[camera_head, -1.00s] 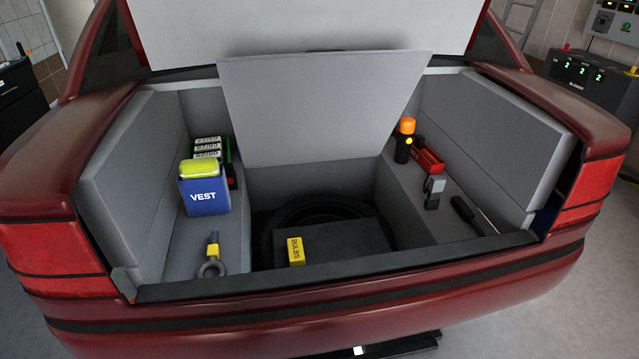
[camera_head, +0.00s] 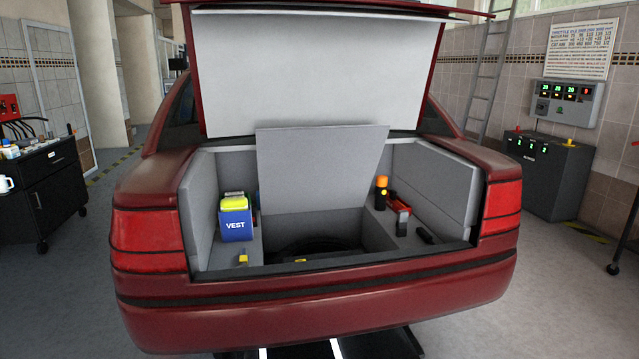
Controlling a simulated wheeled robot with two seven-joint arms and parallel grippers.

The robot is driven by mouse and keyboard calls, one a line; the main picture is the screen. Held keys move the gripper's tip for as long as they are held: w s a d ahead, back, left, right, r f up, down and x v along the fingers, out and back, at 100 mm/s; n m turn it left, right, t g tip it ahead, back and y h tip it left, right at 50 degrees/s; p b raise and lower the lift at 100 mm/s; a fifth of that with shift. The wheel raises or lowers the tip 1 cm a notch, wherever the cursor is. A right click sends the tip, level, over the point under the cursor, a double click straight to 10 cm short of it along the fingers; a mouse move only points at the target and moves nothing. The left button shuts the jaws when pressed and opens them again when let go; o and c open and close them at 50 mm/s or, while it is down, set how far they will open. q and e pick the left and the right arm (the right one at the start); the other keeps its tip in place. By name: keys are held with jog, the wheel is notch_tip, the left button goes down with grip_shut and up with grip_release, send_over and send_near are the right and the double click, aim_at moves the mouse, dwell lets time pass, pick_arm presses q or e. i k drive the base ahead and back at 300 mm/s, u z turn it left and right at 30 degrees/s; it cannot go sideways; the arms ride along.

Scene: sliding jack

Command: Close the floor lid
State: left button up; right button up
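The grey floor lid (camera_head: 320,168) stands raised and tilted back inside the open trunk of a red car (camera_head: 315,300). Below and in front of it the floor well (camera_head: 340,228) is open, with a dark round tyre partly visible inside. Neither of my grippers is in the view.
A blue vest pack (camera_head: 236,222) sits on the left trunk ledge. An orange-topped flashlight (camera_head: 381,192) and a red item (camera_head: 399,208) sit on the right ledge. A black cart (camera_head: 42,190) stands left, a dark cabinet (camera_head: 548,175) right.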

aim_at(301, 170)
jog(key=u, duration=0.05)
jog(key=k, duration=0.15)
jog(key=u, duration=1.85)
jog(key=i, duration=7.2)
jog(key=z, duration=4.4)
jog(key=i, duration=1.7)
jog(key=z, duration=0.05)
